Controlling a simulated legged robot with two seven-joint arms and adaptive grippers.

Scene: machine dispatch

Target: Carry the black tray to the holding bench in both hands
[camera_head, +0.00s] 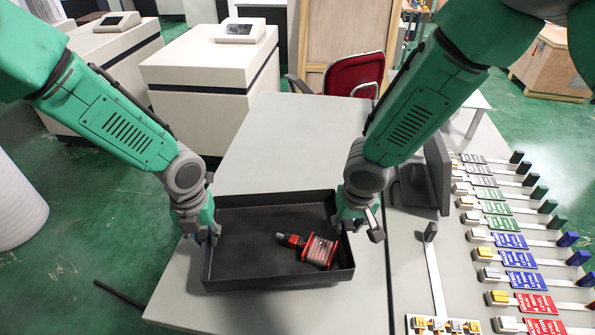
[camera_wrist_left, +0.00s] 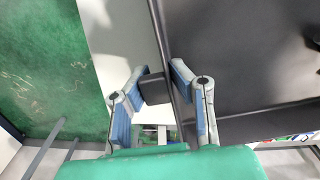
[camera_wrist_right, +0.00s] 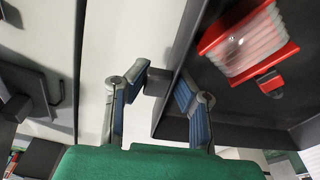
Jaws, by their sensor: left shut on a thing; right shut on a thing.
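The black tray (camera_head: 238,251) is a shallow rectangular tray over the grey table in the head view. A part with a red body and clear ribbed section (camera_head: 319,250) lies inside it; it also shows in the right wrist view (camera_wrist_right: 245,45). My left gripper (camera_head: 207,234) is shut on the tray's left side; in the left wrist view its fingers (camera_wrist_left: 160,92) straddle the wall and a small black tab. My right gripper (camera_head: 358,229) is shut on the right side in the same way (camera_wrist_right: 155,92). I cannot tell whether the tray touches the tabletop.
The grey table (camera_head: 285,135) is clear behind the tray. A dark monitor (camera_head: 432,175) stands to the right, beside several rows of coloured labels and switches (camera_head: 505,240). A red chair (camera_head: 355,75) and white cabinets (camera_head: 205,85) stand behind. Green floor lies left.

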